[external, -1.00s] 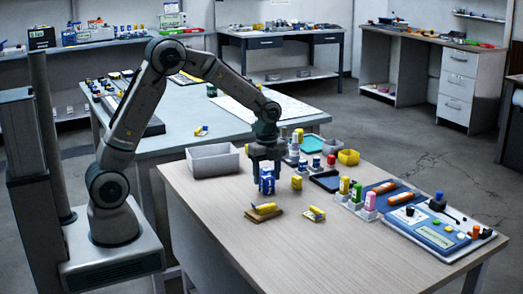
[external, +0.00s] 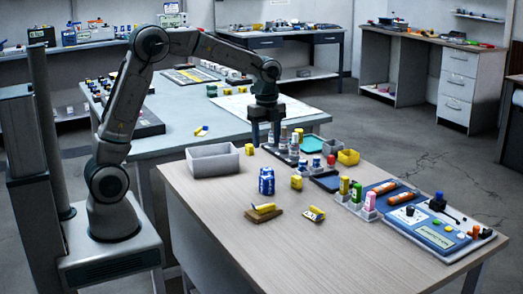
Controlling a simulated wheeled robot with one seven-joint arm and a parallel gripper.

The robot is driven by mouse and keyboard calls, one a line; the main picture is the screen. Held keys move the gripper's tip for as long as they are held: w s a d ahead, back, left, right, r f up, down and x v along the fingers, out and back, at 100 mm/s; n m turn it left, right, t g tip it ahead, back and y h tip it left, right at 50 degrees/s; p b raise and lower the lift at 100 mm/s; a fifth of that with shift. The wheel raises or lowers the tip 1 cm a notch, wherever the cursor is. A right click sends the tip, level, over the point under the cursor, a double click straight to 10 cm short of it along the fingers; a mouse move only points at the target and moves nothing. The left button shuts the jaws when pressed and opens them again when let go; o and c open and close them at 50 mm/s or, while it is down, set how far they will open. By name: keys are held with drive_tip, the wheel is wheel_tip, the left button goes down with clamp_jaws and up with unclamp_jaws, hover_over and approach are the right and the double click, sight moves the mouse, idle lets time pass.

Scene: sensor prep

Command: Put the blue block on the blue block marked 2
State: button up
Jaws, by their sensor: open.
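A blue stack (external: 266,181) stands upright on the wooden table, right of the grey bin. It looks like one blue block on top of another, with pale markings on its face. The seam and the marked number are too small to read. My gripper (external: 265,142) is open with nothing visible between its fingers. It is above the far part of the table, behind the stack and clear of it.
A yellow block (external: 296,182) stands just right of the stack; another (external: 249,149) is near the grey bin (external: 213,162). Small bottles (external: 294,148) stand close right of my gripper. A brown piece with a yellow item (external: 263,213) lies in front. The table's near left is clear.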

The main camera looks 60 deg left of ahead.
drive_tip(key=s+a+n+t, duration=0.2)
drive_tip(key=s+a+n, duration=0.1)
drive_tip(key=s+n, duration=1.5)
drive_tip(key=s, duration=0.7)
drive_tip(key=shift+s+a+f, duration=0.2)
drive_tip(key=shift+s+f, duration=0.1)
drive_tip(key=shift+f, duration=0.1)
